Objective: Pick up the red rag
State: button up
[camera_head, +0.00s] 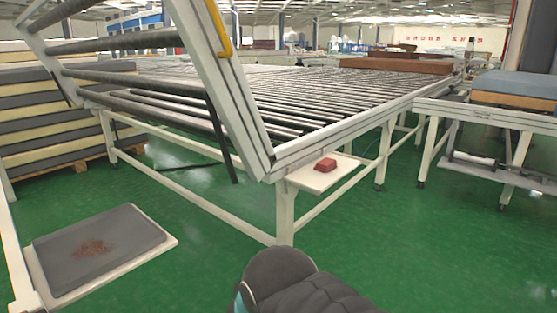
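A small folded red rag (326,165) lies on a white shelf (318,178) fixed to the near corner of a roller conveyor frame. It is right of the picture's middle. A dark part of my own arm shows at the bottom middle, below and well apart from the shelf. My gripper's fingers are not in the picture.
The roller conveyor (300,100) spans the middle, with a slanted white frame (215,80) left of the shelf. A grey mat (100,250) with a reddish-brown stain lies on a low platform at left. Stacked mattresses (60,130) stand behind. Green floor (420,250) is clear at right.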

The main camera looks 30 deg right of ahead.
aim_at(326, 165)
jog(key=i, duration=0.8)
jog(key=z, duration=1)
jog(key=i, duration=0.75)
jog(key=z, duration=0.8)
